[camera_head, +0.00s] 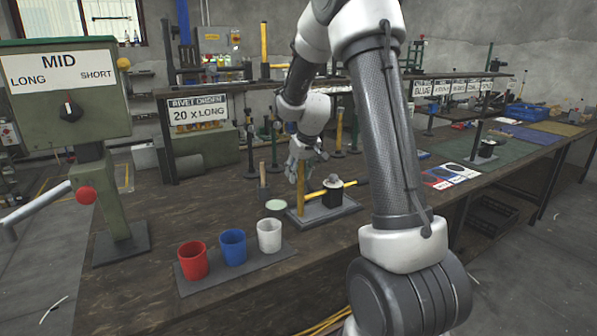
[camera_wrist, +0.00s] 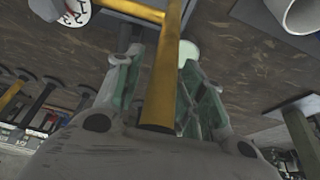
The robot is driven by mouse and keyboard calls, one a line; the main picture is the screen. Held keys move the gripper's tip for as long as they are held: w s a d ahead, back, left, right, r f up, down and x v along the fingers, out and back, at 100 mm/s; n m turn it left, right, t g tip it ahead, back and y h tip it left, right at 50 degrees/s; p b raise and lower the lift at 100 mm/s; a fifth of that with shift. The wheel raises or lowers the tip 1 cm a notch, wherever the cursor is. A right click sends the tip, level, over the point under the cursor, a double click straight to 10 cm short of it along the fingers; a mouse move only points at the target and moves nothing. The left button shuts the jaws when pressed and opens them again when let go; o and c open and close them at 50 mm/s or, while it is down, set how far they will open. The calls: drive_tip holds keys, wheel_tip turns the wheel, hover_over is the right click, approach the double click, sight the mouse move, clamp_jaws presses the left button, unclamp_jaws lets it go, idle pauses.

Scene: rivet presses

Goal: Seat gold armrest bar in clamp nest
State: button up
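A gold armrest bar (camera_head: 300,196) stands upright at the left side of a grey base plate (camera_head: 322,212) on the bench. A thinner gold bar (camera_head: 352,184) lies level across the plate, by a dark clamp block (camera_head: 333,196) with a pale round top. In the wrist view the upright bar (camera_wrist: 164,75) runs between my green-padded fingers, and the level bar (camera_wrist: 128,9) meets or crosses it from the left. My gripper (camera_wrist: 162,62) points down around the upright bar's top end. Whether both pads touch it is unclear. In the head view my gripper (camera_head: 303,152) is small and partly merges with the background.
A tray (camera_head: 240,270) with red (camera_head: 193,260), blue (camera_head: 232,247) and white (camera_head: 269,235) cups stands front left of the plate. A green-topped disc (camera_head: 276,205) lies behind them. A green MID press (camera_head: 65,95) stands left. My arm hides bench to the right.

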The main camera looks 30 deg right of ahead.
drive_tip(key=shift+r, duration=0.1)
drive_tip(key=v, duration=1.1)
drive_tip(key=shift+s+r, duration=0.15)
drive_tip(key=shift+r, duration=0.25)
drive_tip(key=s+a+r, duration=0.1)
drive_tip(key=s+a, duration=0.2)
drive_tip(key=s, duration=1.2)
drive_tip(key=s+a+r, duration=0.2)
drive_tip(key=s+a, duration=0.2)
drive_tip(key=s, duration=1.2)
drive_tip(key=shift+s, duration=0.15)
